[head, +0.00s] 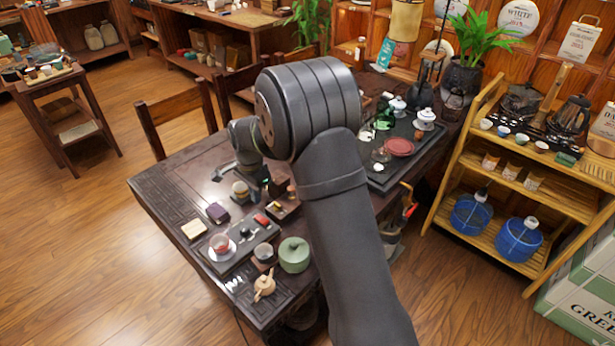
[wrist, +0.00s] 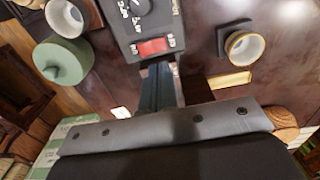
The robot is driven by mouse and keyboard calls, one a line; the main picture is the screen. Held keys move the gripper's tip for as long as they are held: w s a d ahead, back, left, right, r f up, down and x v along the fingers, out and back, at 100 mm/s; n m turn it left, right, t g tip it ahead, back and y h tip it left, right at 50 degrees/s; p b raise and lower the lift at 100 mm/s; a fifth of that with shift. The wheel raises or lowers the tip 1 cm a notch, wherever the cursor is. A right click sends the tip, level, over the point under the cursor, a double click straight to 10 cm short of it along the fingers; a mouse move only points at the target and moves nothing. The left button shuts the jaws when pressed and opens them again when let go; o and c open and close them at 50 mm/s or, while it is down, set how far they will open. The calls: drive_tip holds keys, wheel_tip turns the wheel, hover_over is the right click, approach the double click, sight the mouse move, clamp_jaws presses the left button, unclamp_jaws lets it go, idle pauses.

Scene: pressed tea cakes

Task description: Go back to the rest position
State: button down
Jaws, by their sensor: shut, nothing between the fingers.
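My gripper (wrist: 159,72) shows in the wrist view with its dark fingers together and nothing between them. I cannot tell the exact height of the fingertips above the table.
A tea tray (head: 425,150) lies further back. A wooden shelf (head: 540,177) stands right. Open floor (head: 90,250) lies left.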

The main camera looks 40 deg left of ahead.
wheel_tip(320, 180, down, 7)
drive_tip(key=shift+r, duration=0.15)
idle(0.4)
drive_tip(key=shift+r, duration=4.85)
wheel_tip(320, 180, up, 12)
drive_tip(key=y, duration=0.2)
hover_over(259, 217)
drive_tip(key=d, duration=0.5)
drive_tip(key=shift+a, duration=0.25)
